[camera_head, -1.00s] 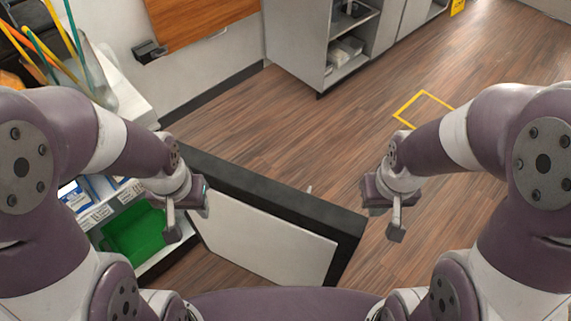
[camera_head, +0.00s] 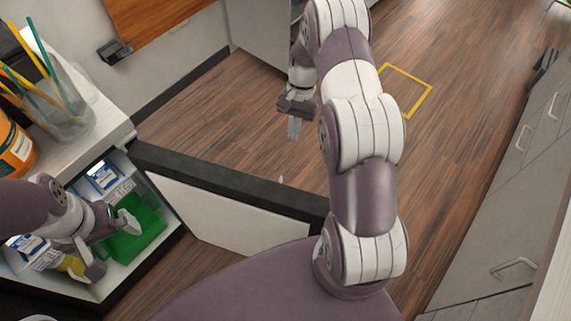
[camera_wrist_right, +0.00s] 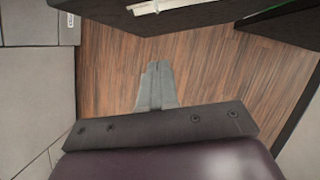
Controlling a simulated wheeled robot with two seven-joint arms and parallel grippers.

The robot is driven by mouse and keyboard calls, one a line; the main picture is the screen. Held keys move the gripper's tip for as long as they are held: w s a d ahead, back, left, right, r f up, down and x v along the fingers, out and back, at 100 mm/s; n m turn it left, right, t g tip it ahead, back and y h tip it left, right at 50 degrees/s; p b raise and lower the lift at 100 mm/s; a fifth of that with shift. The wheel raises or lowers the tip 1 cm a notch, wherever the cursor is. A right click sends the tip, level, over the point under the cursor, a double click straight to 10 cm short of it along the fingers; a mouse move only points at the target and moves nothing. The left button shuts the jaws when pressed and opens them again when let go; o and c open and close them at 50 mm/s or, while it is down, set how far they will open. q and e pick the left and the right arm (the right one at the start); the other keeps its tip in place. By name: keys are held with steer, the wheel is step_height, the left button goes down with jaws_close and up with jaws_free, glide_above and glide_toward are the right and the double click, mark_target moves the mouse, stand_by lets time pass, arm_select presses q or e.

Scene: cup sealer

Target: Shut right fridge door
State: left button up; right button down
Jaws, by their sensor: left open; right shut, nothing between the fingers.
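The right fridge door (camera_head: 225,213) stands open in the head view, with a black frame and a white inner panel. A small pale handle end (camera_head: 281,180) shows past its top edge. My right gripper (camera_head: 293,129) is shut and empty, beyond the door's outer side and apart from it. In the right wrist view its closed fingers (camera_wrist_right: 157,70) are over the wood floor, and a dark panel with a pale bar (camera_wrist_right: 155,6), seemingly the door and handle, is at the top. My left gripper (camera_head: 112,243) is open in front of the fridge interior.
The fridge holds a green bin (camera_head: 133,232) and blue-and-white packs (camera_head: 103,176). A counter above carries a cup of straws (camera_head: 62,108) and an orange container (camera_head: 14,150). Grey cabinets (camera_head: 505,190) stand at the right. Wood floor beyond the door is clear.

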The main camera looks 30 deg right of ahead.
arm_select(q)
step_height(320, 180, up, 2)
steer(key=p, duration=0.3)
steer(key=shift+w+r, duration=0.1)
arm_select(e)
steer(key=s+a+f, duration=0.4)
steer(key=a+f, duration=0.1)
steer(key=f, duration=0.1)
steer(key=shift+s+f, duration=0.25)
steer(key=shift+f, duration=0.1)
steer(key=shift+d, duration=0.1)
